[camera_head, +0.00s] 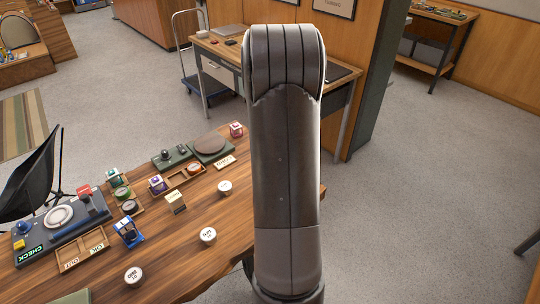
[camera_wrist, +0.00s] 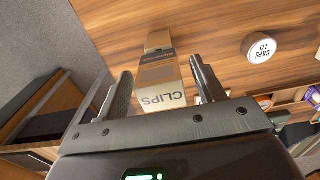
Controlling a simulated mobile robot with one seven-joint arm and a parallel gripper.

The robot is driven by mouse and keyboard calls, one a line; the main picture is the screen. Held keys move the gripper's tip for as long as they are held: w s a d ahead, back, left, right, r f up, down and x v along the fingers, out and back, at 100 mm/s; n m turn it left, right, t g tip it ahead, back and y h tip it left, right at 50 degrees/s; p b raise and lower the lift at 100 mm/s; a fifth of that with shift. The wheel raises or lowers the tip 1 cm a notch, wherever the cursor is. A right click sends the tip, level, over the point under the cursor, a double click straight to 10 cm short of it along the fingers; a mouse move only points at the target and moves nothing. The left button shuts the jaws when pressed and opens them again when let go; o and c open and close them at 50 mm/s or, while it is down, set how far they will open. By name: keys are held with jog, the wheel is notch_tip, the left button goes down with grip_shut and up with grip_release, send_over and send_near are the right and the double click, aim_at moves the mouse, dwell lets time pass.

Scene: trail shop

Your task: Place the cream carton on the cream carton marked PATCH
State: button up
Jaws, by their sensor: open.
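The fingers are open, one on each side, with a gap visible at least on the left; contact on the right is hard to tell. No PATCH marking is readable in either view. In the head view my arm hides the gripper and this carton.
The wooden table (camera_head: 190,262) carries several white labelled discs, including one marked CAPS (camera_head: 208,235), which also shows in the wrist view (camera_wrist: 258,48). A black console marked CHECK (camera_head: 60,222), small trays and coloured cubes stand at the left. A desk (camera_head: 213,48) stands behind.

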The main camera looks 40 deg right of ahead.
notch_tip(320, 180, up, 11)
jog(key=shift+r, duration=0.1)
jog(key=s+a+r+t, duration=0.1)
jog(key=s+a+r, duration=0.1)
jog(key=a+r, duration=0.5)
jog(key=s+a+r+t, duration=0.1)
jog(key=s+a+r, duration=0.15)
jog(key=a, duration=0.85)
jog(key=s+a+t, duration=0.3)
jog(key=s+a, duration=1.1)
jog(key=a, duration=0.1)
jog(key=shift+s+f+t, duration=0.15)
jog(key=shift+s+t, duration=0.1)
jog(key=shift+t, duration=0.05)
jog(key=shift+o, duration=0.2)
dwell(0.4)
